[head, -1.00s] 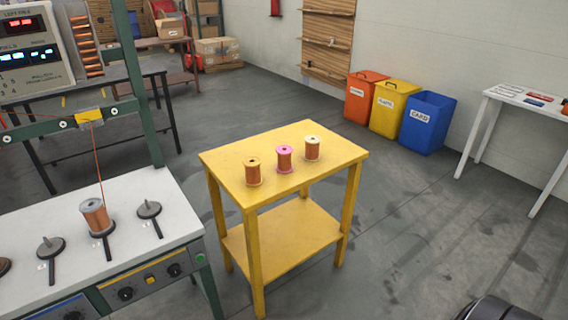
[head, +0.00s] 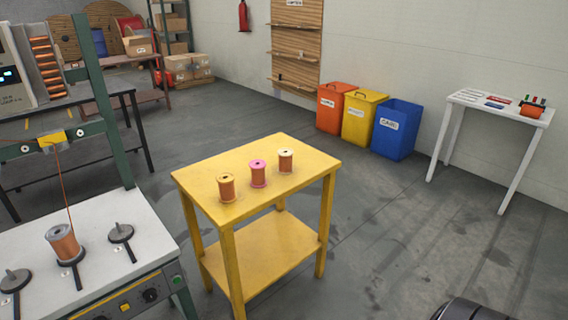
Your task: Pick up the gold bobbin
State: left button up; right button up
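Three copper-wound bobbins stand upright in a row on the yellow table (head: 200,180). The gold bobbin (head: 226,187), with a gold-yellow top flange, is the nearest and leftmost. The pink-topped bobbin (head: 258,174) is in the middle, and the cream-topped bobbin (head: 285,161) is the farthest right. Small gaps separate them. Neither of my grippers is in the head view.
A strander bench (head: 110,255) at left holds a grey-flanged bobbin (head: 63,243) and empty spindles (head: 121,233). Orange, yellow and blue bins (head: 397,130) stand by the wall. A white table (head: 490,104) stands at right.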

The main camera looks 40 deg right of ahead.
aim_at(225, 180)
jog(key=z, duration=0.95)
